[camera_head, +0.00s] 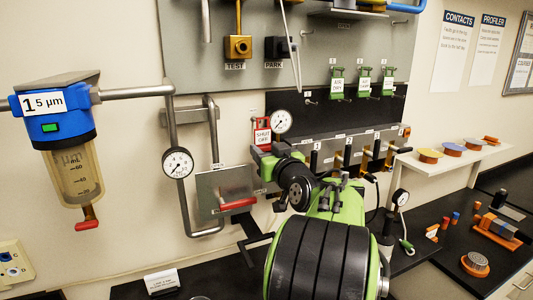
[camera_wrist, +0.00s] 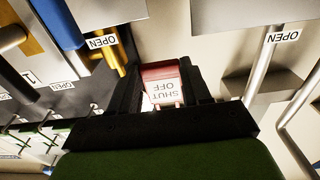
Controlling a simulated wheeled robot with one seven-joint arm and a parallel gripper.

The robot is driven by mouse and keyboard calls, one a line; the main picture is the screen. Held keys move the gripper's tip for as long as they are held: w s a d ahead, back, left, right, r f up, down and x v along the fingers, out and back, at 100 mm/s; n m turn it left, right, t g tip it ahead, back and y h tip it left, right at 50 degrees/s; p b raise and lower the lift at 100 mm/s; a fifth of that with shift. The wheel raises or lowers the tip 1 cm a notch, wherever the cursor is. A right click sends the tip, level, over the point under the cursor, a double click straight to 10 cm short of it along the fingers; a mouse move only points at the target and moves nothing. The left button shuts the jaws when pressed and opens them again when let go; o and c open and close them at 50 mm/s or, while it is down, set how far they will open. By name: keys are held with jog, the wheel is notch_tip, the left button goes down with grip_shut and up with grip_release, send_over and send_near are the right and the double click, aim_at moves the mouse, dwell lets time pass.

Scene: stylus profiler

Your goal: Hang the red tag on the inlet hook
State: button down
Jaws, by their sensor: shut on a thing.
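The red tag (camera_head: 262,136) has a white face reading "SHUT OFF". In the wrist view the tag (camera_wrist: 162,72) sits between the two dark fingers of my gripper (camera_wrist: 160,85), its lettering upside down. My gripper (camera_head: 263,150) is shut on it and holds it up in front of the wall, left of the round gauge (camera_head: 281,122). A metal plate with a red lever handle (camera_head: 238,204) lies below and left of the tag. I cannot tell which hook is the inlet hook; a small bare peg (camera_head: 309,102) shows on the wall at upper right.
Green tags (camera_head: 337,86) hang in a row at upper right. A manifold with several valves (camera_head: 340,147) stands behind my arm. Grey pipes (camera_head: 170,108), a second gauge (camera_head: 178,163) and a blue filter (camera_head: 58,128) are at left. A white shelf (camera_head: 455,165) is at right.

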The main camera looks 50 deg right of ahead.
aim_at(264, 149)
dwell(0.3)
jog(key=shift+p+x, duration=0.4)
jog(key=shift+x, duration=1.65)
jog(key=shift+f+b, duration=0.55)
jog(key=shift+b, duration=0.2)
jog(key=shift+c, duration=2.2)
grip_release()
jog(key=shift+a, duration=0.1)
jog(key=shift+s, duration=0.1)
jog(key=shift+c, duration=0.3)
